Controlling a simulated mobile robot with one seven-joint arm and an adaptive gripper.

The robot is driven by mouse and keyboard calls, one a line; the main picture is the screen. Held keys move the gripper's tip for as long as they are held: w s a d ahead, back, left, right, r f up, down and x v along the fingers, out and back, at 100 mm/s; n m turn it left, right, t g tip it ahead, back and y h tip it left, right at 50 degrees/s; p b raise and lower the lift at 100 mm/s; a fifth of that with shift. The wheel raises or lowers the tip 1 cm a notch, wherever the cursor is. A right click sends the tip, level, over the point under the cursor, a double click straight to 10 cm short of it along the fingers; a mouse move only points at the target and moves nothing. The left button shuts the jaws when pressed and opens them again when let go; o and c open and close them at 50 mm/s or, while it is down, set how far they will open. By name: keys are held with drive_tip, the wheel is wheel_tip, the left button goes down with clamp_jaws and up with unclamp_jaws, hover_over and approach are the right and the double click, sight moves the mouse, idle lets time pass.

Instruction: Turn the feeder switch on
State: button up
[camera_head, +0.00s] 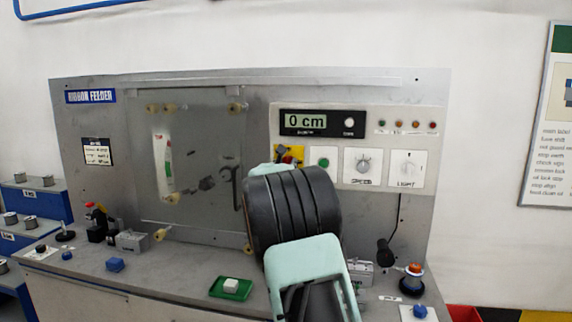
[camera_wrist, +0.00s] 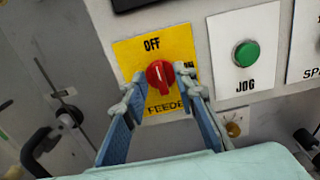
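The feeder switch is a red knob (camera_wrist: 160,74) on a yellow plate marked OFF at the top and FEEDER below. A label at its right is mostly covered by my finger. The knob's ridge looks turned up toward OFF. In the wrist view my gripper (camera_wrist: 159,84) is open, with one finger on each side of the knob. The fingertips are close to it; I cannot tell whether they touch.
A green JOG button (camera_wrist: 245,54) sits right of the switch. The panel also has a speed dial (camera_head: 363,165), a light switch (camera_head: 406,168) and a display (camera_head: 305,122) reading 0 cm. A green tray (camera_head: 231,288) with a white block stands on the bench below.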

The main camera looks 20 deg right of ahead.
clamp_jaws()
drive_tip(key=shift+f+b, duration=0.15)
drive_tip(key=shift+b, duration=0.2)
drive_tip(key=m+b, duration=1.7)
drive_tip(key=b, duration=0.1)
drive_tip(key=shift+s+d+m, duration=0.1)
drive_tip(key=shift+d+m, duration=0.05)
drive_tip(key=shift+m, duration=0.25)
drive_tip(key=shift+b, duration=0.3)
